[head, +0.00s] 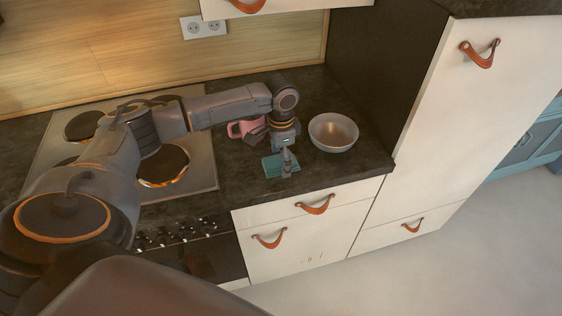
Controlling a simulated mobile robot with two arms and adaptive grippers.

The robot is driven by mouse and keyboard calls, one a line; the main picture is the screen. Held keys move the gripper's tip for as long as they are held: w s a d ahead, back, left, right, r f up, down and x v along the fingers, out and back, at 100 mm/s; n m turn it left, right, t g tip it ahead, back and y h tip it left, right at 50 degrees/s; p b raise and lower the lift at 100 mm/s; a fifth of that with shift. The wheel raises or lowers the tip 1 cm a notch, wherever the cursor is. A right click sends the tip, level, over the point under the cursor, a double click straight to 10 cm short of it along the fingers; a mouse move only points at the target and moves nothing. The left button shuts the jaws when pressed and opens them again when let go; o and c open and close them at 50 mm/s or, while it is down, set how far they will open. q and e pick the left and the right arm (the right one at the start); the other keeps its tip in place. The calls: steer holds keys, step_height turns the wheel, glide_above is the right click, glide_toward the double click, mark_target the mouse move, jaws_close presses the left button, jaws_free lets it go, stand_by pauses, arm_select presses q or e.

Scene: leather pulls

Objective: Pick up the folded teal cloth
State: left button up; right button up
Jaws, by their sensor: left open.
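The folded teal cloth (271,167) lies flat on the dark countertop near its front edge, right of the stove. My left gripper (287,172) points down over the right part of the cloth and hides some of it. It is open, with its fingertips at or just above the cloth; I cannot tell whether they touch it. My right gripper is not in the view.
A metal bowl (333,132) stands close to the right of the gripper. A pink mug (247,129) is behind the cloth, partly hidden by my arm. The stove (200,150) is on the left, and a tall cabinet (455,100) rises on the right.

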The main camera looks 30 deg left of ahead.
arm_select(q)
steer(key=c, duration=1.1)
steer(key=shift+c, duration=0.2)
steer(key=shift+r, duration=0.15)
steer(key=shift+r+b, duration=0.45)
steer(key=shift+r, duration=0.15)
steer(key=s+d+r+b, duration=0.2)
steer(key=s+d+r, duration=0.5)
steer(key=s+r, duration=0.4)
steer(key=shift+s+d+r+b, duration=0.3)
steer(key=shift+d, duration=0.1)
